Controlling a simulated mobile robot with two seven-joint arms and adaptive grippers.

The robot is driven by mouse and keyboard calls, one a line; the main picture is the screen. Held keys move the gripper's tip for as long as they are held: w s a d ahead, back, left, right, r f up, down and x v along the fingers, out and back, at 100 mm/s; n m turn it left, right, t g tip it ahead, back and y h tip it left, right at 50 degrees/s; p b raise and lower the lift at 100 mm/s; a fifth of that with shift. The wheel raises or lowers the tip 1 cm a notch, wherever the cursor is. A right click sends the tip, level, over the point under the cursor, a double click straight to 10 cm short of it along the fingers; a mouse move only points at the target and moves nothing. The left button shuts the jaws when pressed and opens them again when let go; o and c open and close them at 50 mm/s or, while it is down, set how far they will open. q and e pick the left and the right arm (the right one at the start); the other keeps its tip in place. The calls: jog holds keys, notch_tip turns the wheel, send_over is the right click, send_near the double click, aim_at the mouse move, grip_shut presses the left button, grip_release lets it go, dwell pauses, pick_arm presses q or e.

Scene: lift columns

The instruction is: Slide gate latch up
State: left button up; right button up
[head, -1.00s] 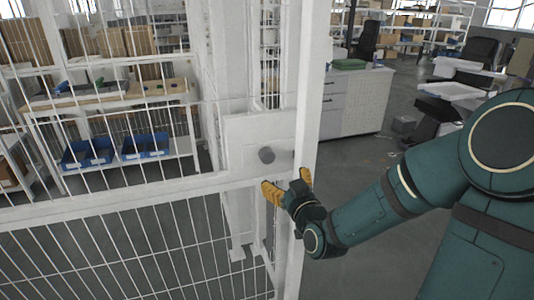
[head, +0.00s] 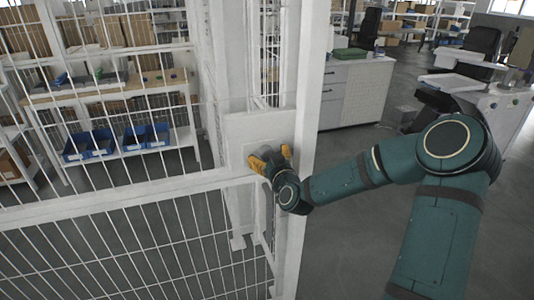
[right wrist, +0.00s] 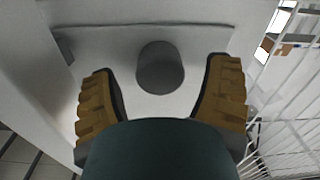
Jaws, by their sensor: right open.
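The gate latch is a grey round knob (right wrist: 160,67) on a white plate (head: 237,127) fixed to the white gate post. In the right wrist view the knob stands between and a little beyond my two yellow fingertips, with a gap on each side. My right gripper (head: 270,158) is open at the plate, and in the right wrist view its fingers (right wrist: 162,85) are spread apart. In the head view the gripper largely hides the knob. My left gripper is not in view.
The white mesh gate (head: 120,192) fills the left. Behind it stand a shelf table (head: 105,97) and blue bins (head: 90,146). A white cabinet (head: 350,97) stands behind the post. Open floor lies to the right.

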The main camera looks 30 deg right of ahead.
aim_at(264, 139)
jog(key=shift+x, duration=0.75)
grip_shut()
jog(key=shift+a+r+b, duration=0.1)
jog(key=shift+r+b, duration=0.45)
jog(key=shift+r, duration=1.3)
grip_release()
jog(key=shift+r, duration=0.1)
jog(key=shift+f, duration=0.2)
